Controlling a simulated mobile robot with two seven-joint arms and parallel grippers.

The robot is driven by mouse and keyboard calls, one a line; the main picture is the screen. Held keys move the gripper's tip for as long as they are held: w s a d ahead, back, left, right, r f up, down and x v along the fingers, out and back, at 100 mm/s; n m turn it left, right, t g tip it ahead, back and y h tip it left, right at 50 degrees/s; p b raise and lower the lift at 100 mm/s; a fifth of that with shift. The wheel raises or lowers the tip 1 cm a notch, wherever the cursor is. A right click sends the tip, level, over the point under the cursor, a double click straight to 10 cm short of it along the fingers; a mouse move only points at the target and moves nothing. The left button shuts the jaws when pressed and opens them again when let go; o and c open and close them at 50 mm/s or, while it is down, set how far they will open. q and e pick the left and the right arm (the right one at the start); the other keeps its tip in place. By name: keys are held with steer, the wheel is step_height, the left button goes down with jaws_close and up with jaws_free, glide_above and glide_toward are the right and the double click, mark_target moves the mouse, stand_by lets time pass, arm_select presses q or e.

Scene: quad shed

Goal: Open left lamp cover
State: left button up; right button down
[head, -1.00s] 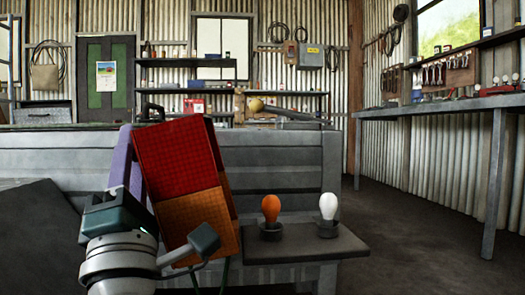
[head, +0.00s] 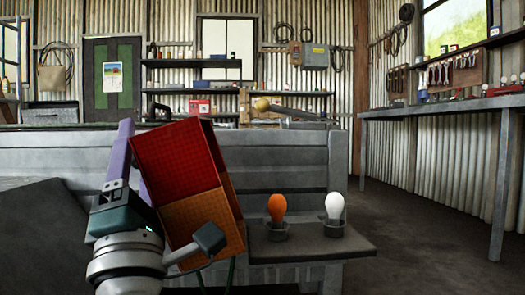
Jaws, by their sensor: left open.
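The left lamp cover (head: 180,160), a box with a red upper and an orange lower part, stands tilted at the middle left in the head view. It is swung clear of the dark lamp base (head: 345,246), where an orange bulb (head: 277,207) and a white bulb (head: 334,207) stand uncovered. My left gripper (head: 166,230) is open at the cover's lower left. One grey fingertip shows in front of the orange part; whether it touches cannot be told. The cover's far side and hinge are hidden. My right gripper is not in view.
A grey slatted panel (head: 290,165) stands behind the cover and bulbs. A workbench (head: 450,107) runs along the right wall, with open floor (head: 420,225) before it. Shelves (head: 190,91) and a green door (head: 107,80) are at the back.

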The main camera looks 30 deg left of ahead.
mark_target(187, 190)
arm_select(q)
steer(key=shift+s+d+f, duration=0.2)
steer(key=shift+d+f, duration=0.1)
steer(key=shift+f, duration=0.15)
steer(key=v, duration=0.9)
steer(key=shift+r, duration=0.2)
